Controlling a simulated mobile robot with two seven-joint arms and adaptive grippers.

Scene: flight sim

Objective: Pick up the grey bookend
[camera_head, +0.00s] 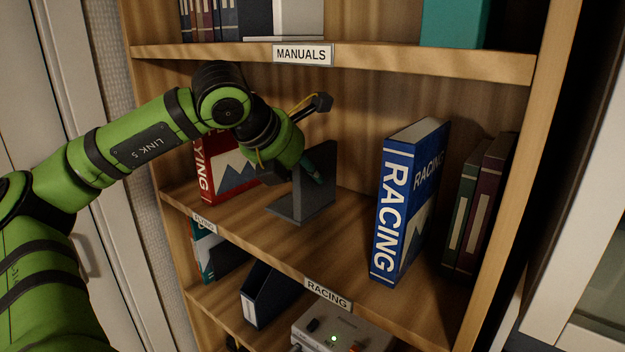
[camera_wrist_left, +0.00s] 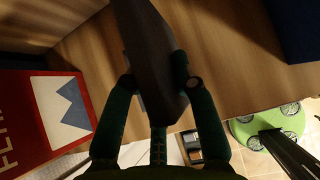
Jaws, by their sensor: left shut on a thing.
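The grey bookend (camera_head: 318,179) stands upright on the middle shelf, between a red book and a blue book. My left gripper (camera_head: 304,178) reaches in from the left and is shut on the bookend's upright plate. My right gripper is not in view.
The red book (camera_head: 212,170) stands left of the bookend, partly behind my arm. The blue RACING book (camera_head: 408,200) stands to the right. The MANUALS shelf (camera_head: 440,65) is close above. Bare shelf (camera_head: 330,232) lies between bookend and blue book.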

